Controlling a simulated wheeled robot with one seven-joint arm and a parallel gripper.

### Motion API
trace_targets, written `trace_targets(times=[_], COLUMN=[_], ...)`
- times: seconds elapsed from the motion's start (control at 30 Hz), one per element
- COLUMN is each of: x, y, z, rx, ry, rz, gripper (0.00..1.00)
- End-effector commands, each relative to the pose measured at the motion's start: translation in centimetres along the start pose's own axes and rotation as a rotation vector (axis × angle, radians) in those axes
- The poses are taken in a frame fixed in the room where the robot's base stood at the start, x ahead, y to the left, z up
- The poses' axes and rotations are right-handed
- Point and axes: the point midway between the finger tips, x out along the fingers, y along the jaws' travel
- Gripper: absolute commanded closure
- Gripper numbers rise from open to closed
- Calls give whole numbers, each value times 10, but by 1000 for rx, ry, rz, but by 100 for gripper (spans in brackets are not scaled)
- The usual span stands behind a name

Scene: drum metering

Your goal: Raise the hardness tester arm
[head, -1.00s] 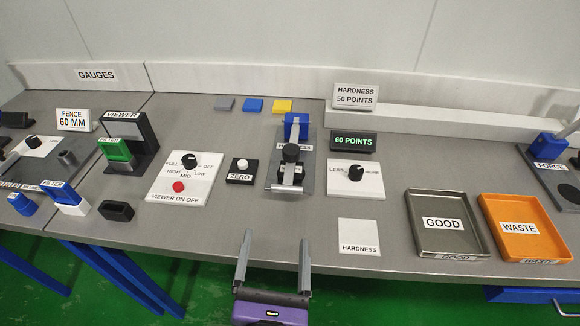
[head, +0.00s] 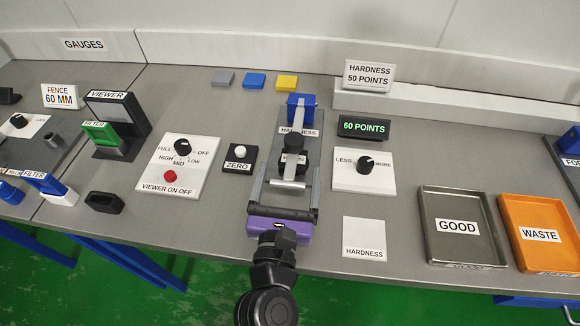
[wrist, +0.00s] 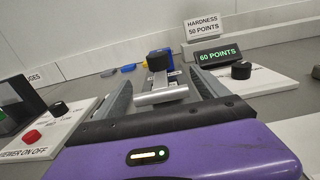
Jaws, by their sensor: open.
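The hardness tester (head: 299,115) stands in the middle of the bench, with a blue post at the back. Its silver arm (head: 292,150) reaches forward, with a black round knob on it and a silver crossbar handle (head: 287,184) at the front end. In the wrist view the crossbar handle (wrist: 162,95) lies between my two fingers. My gripper (head: 285,170) is open, its purple body just in front of the tester and its fingers reaching along both sides of the handle. Contact between fingers and handle does not show. The display (head: 363,127) reads 60 POINTS.
The LESS/MORE knob plate (head: 364,170) and a HARDNESS card (head: 364,240) are on the right. Further right are the GOOD tray (head: 430,196) and the orange WASTE tray (head: 510,204). The viewer panel (head: 171,180) is left.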

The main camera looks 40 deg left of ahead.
Motion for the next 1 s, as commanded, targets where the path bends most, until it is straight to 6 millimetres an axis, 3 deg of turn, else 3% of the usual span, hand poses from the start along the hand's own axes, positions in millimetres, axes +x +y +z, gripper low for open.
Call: trace_targets(times=[0.2, 0.47, 0.87, 0.9, 1.0], x=[15, 16, 16, 16, 16], y=[0, 0, 0, 0, 0], z=[0, 0, 0, 0, 0], rx=[2, 2, 2, 2, 2], ry=[0, 0, 0, 0, 1], rz=[1, 1, 1, 1, 1], gripper=[16, 16, 95, 100, 100])
